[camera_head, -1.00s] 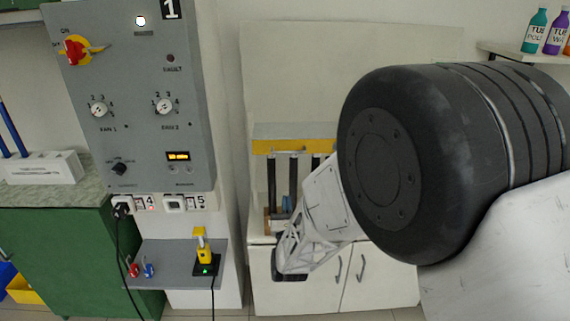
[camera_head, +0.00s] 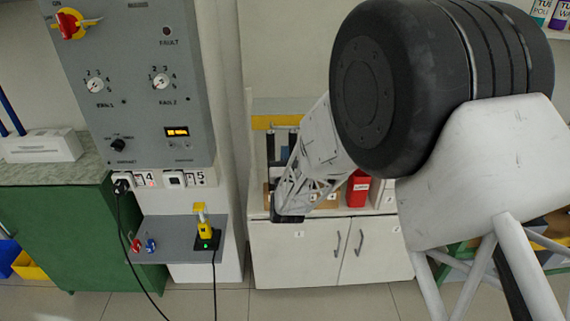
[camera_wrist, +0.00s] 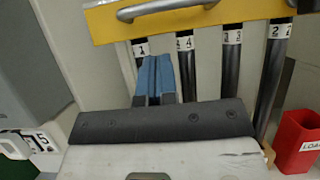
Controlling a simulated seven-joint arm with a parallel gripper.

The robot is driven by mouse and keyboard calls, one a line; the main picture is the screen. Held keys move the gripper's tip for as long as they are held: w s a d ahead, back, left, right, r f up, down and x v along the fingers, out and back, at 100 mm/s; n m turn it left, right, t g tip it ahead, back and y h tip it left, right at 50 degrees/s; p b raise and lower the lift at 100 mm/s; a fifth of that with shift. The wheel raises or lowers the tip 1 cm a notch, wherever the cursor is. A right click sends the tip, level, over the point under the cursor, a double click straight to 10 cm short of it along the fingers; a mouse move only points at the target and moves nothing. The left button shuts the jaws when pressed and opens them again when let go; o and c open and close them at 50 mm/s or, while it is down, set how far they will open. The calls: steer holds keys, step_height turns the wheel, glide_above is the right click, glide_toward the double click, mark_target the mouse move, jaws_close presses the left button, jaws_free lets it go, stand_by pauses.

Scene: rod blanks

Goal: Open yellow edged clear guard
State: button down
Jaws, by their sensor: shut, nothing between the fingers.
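The clear guard's yellow edge (camera_head: 276,121) is in front of the rod rack in the head view, partly hidden by my arm. In the wrist view the yellow edge (camera_wrist: 215,16) runs across the top and carries a grey bar handle (camera_wrist: 165,9). The clear panel itself is hard to make out. My gripper (camera_wrist: 153,60) shows there as two blue fingers, closed together and empty. They point toward the yellow edge, below the handle and apart from it in the picture. In the head view the fingers are mostly hidden by my arm.
Several dark rods (camera_wrist: 186,65) with number labels stand below the yellow edge. A red bin (camera_wrist: 297,143) is at the right; it also shows in the head view (camera_head: 358,188). A grey control panel (camera_head: 140,80) and a shelf with a yellow device (camera_head: 201,226) stand left.

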mark_target(284, 128)
steer(key=shift+w+r, duration=0.4)
steer(key=shift+r, duration=0.35)
steer(key=shift+w+r, duration=0.45)
steer(key=shift+r, duration=0.25)
steer(key=shift+w+r, duration=0.4)
steer(key=shift+r, duration=0.35)
steer(key=shift+r+g, duration=0.5)
steer(key=shift+r, duration=0.15)
